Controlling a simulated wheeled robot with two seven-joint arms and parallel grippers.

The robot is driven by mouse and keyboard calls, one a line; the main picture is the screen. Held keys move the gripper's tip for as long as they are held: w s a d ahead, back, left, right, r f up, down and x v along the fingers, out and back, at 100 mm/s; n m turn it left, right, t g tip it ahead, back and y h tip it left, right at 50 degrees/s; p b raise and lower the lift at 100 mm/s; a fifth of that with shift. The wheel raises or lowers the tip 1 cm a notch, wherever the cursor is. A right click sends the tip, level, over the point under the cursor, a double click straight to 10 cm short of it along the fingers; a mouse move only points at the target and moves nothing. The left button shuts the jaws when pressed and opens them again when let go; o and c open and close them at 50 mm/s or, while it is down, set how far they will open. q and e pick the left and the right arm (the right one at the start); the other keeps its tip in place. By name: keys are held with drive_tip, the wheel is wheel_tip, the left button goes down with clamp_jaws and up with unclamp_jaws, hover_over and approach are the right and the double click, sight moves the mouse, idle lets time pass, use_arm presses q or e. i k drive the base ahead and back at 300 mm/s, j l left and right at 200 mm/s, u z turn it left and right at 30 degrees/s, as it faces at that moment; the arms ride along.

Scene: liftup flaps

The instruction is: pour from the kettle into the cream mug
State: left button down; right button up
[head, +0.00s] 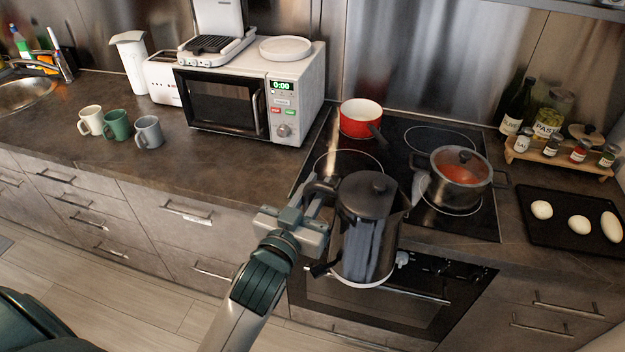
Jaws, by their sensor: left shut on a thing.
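The dark metal kettle (366,232) is held in the air in front of the stove, roughly upright, with its lid on top. My left gripper (312,208) is shut on the kettle's handle at its left side. The cream mug (91,120) stands on the counter at the far left, the leftmost of three mugs. The kettle is well to the right of it and apart from it. My right gripper is not in view.
A green mug (117,124) and a grey mug (149,132) stand beside the cream one. A microwave (296,98) is behind. A red pot (361,118) and a lidded steel pot (461,178) sit on the stove (345,162). Counter (215,165) before the microwave is clear.

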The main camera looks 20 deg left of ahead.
sight(92, 116)
drive_tip(key=u, duration=2.2)
drive_tip(key=i+l, duration=0.85)
drive_tip(key=i, duration=0.2)
